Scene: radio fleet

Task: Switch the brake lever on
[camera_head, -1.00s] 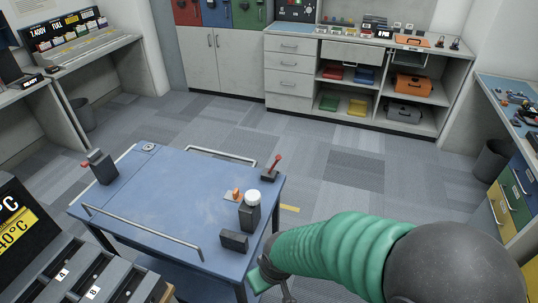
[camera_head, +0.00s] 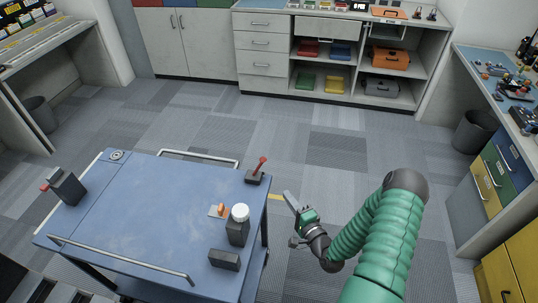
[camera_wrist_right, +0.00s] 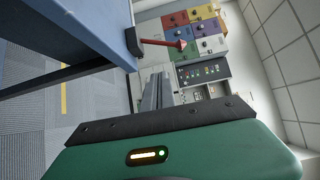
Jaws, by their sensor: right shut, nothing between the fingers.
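The brake lever (camera_head: 260,166) is a short red handle on a small dark base at the far right corner of the blue cart top (camera_head: 165,215). It tilts up and to the right. It also shows in the right wrist view as a red rod with a wider tip (camera_wrist_right: 165,43), jutting from the cart's edge. My right gripper (camera_head: 289,196) is beside the cart's right side, right of and nearer than the lever, apart from it. Its fingers (camera_wrist_right: 158,92) are shut and empty, pointing towards the drawers and coloured boxes. My left gripper is not in view.
On the cart stand a dark block with a white knob (camera_head: 240,213), an orange switch (camera_head: 221,209), a low dark block (camera_head: 224,260) and a red-tipped dark device (camera_head: 66,187). Metal rails (camera_head: 120,262) edge it.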

